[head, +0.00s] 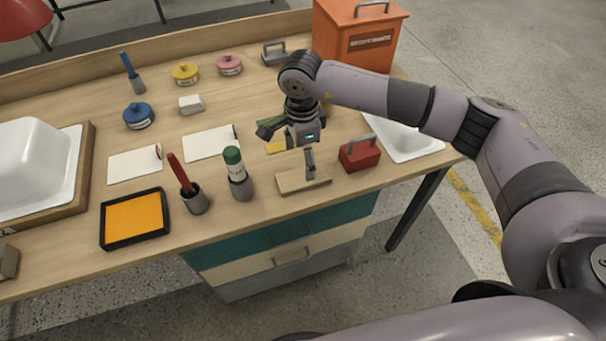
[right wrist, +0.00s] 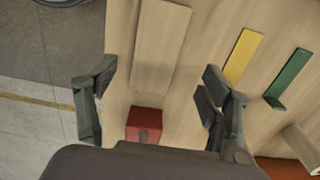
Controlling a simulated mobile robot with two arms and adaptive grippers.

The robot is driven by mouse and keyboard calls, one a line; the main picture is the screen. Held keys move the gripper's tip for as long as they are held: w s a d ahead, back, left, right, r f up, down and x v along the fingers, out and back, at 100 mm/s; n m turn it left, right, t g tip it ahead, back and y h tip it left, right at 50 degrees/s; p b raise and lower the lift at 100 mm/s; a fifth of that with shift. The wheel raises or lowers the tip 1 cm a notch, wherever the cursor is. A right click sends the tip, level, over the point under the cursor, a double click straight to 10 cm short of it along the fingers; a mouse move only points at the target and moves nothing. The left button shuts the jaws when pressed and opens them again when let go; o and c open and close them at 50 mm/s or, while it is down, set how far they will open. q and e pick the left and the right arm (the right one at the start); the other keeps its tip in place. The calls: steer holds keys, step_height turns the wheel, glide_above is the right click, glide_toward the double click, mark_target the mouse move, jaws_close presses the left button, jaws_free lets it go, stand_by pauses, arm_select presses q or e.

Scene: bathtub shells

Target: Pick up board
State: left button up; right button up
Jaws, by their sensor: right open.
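A flat pale wooden board (head: 290,184) lies near the front edge of the workbench, left of a red block with a handle (head: 360,155). My right gripper (head: 288,150) is open and empty above the bench, pointing down. One finger overlaps the board in the head view; I cannot tell the exact height. The red block (right wrist: 144,125) shows between the finger bases. My left gripper is not in view.
Yellow (head: 276,147) and green (head: 270,121) strips lie behind the board.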

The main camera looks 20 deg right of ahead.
mark_target(303, 176)
steer(key=shift+s+f+p, duration=0.2)
steer(key=shift+f+p, duration=0.3)
steer(key=shift+f, duration=0.4)
step_height(303, 176, down, 4)
steer(key=shift+s+d+r+p, duration=0.1)
steer(key=shift+r+p, duration=0.1)
steer(key=shift+p, duration=0.3)
steer(key=shift+f, duration=0.25)
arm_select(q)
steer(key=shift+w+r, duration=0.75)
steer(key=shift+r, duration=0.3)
arm_select(e)
steer(key=c, duration=1.3)
